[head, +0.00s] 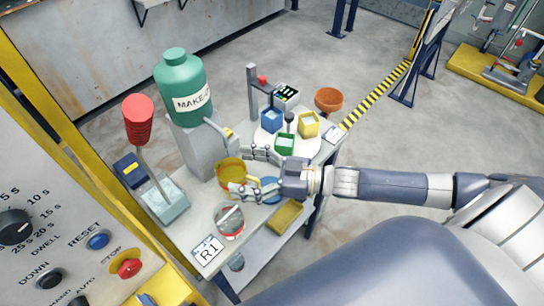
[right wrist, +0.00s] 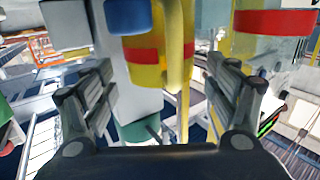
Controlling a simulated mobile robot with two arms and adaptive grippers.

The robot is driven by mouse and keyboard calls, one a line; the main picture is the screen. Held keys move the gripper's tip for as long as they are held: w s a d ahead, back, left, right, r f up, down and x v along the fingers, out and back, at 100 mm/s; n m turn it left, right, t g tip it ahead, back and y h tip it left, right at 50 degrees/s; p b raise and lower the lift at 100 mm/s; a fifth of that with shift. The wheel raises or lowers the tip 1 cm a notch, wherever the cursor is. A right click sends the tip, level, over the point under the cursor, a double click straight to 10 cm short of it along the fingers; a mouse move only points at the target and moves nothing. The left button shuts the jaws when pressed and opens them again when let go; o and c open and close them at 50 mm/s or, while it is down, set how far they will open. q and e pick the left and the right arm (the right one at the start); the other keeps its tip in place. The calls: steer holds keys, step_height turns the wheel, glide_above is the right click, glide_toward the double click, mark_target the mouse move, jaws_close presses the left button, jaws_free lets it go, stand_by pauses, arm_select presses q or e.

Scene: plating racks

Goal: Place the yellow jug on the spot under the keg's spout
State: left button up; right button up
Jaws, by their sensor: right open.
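The yellow jug (head: 229,173) stands upright on the white table, close in front of the keg's grey stand, its handle toward my gripper. The green keg (head: 184,84), labelled MAKE-UP, sits on that stand. Its spout (head: 216,130) points down above the jug's mouth in the head view; the spot beneath is hidden. My right gripper (head: 250,172) is open, with its fingers spread on either side of the handle. In the right wrist view the gripper (right wrist: 160,95) frames the jug (right wrist: 143,62), with its red band and handle between the fingers. My left gripper is not in view.
A clear beaker with red (head: 229,221) stands close in front of the jug. A blue disc (head: 270,189) and yellow tray (head: 286,215) lie under or beside my wrist. Small coloured tubs sit on a round white plate (head: 302,147) behind. A control panel (head: 45,225) borders the left.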

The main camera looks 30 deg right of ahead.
steer(key=v, duration=0.9)
steer(key=shift+v, duration=0.95)
